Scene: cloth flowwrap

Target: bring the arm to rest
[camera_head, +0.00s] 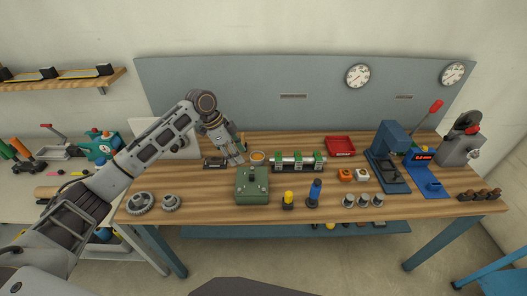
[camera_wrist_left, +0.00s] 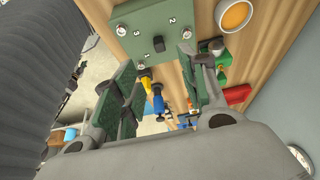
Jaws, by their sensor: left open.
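My left arm reaches in from the left over the wooden workbench (camera_head: 210,213). My left gripper (camera_head: 232,158) points down near the back of the bench, left of a small bowl with orange contents (camera_head: 257,157). In the left wrist view its two fingers (camera_wrist_left: 156,65) stand apart with nothing held between them. A green box with a dark knob (camera_head: 252,187) stands in front of the gripper; in the wrist view the box (camera_wrist_left: 133,22) shows numbers and metal studs. Whether the fingertips touch anything is hard to tell. My right gripper is not in view.
A dark part (camera_head: 213,163) lies close beside the gripper. A rail with green blocks (camera_head: 299,162), a red tray (camera_head: 341,146), yellow (camera_head: 288,201) and blue (camera_head: 314,193) pieces and a blue press (camera_head: 388,160) stand to the right. Gears (camera_head: 140,203) lie at front left.

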